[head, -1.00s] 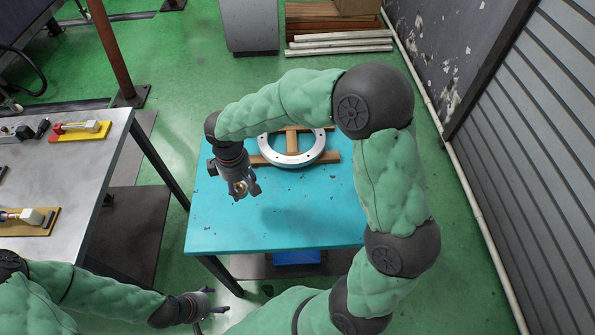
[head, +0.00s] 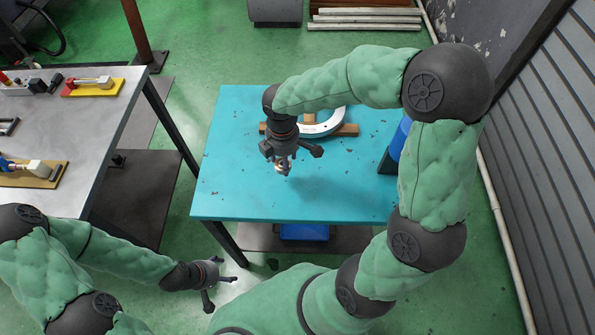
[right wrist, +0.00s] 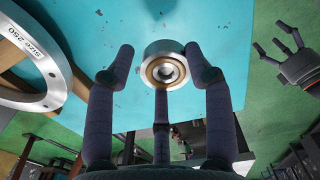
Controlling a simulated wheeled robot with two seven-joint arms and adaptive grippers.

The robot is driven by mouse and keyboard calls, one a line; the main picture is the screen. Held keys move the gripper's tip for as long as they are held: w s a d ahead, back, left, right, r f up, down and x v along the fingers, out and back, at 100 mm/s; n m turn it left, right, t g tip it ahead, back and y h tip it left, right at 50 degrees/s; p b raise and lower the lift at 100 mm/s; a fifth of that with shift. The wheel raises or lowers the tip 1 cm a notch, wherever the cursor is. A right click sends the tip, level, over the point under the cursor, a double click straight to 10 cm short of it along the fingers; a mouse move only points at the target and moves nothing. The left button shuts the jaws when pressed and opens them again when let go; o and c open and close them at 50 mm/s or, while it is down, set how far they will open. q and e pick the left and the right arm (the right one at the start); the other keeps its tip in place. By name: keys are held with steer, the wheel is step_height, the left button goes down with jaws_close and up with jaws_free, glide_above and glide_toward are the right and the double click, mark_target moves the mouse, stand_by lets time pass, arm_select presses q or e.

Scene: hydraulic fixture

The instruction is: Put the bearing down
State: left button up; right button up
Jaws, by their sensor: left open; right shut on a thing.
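The bearing (head: 282,168) is a small silver ring with a brass-coloured inner part. It is held in the fingertips of my right gripper (head: 285,163), over the turquoise table (head: 235,195). In the right wrist view the bearing (right wrist: 165,63) sits between the dark fingers, its round face towards the camera, with turquoise surface behind it. In the head view I cannot tell how high above the table it is. My left gripper (head: 218,290) is open and empty, low in front of the table's near left corner. It also shows in the right wrist view (right wrist: 280,45).
A large white flanged ring (head: 322,126) lies on wooden strips (head: 349,130) behind my right gripper. A blue object (head: 398,140) stands at the table's right edge, partly behind my arm. A grey bench (head: 95,140) with clamps is at the left. The turquoise table's front is clear.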

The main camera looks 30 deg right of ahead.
mark_target(297, 176)
steer(key=d+f, duration=0.1)
steer(key=d+f+b, duration=0.1)
steer(key=d+f, duration=0.1)
steer(key=f, duration=0.1)
steer(key=shift+s, duration=0.35)
steer(key=f+b, duration=0.1)
steer(key=f, duration=0.1)
steer(key=f+b, duration=0.1)
steer(key=f, duration=0.1)
steer(key=shift+d+b, duration=0.3)
steer(key=shift+d, duration=0.05)
steer(key=shift+r, duration=0.2)
steer(key=shift+f, duration=0.1)
steer(key=o, duration=1.4)
steer(key=shift+c, duration=0.2)
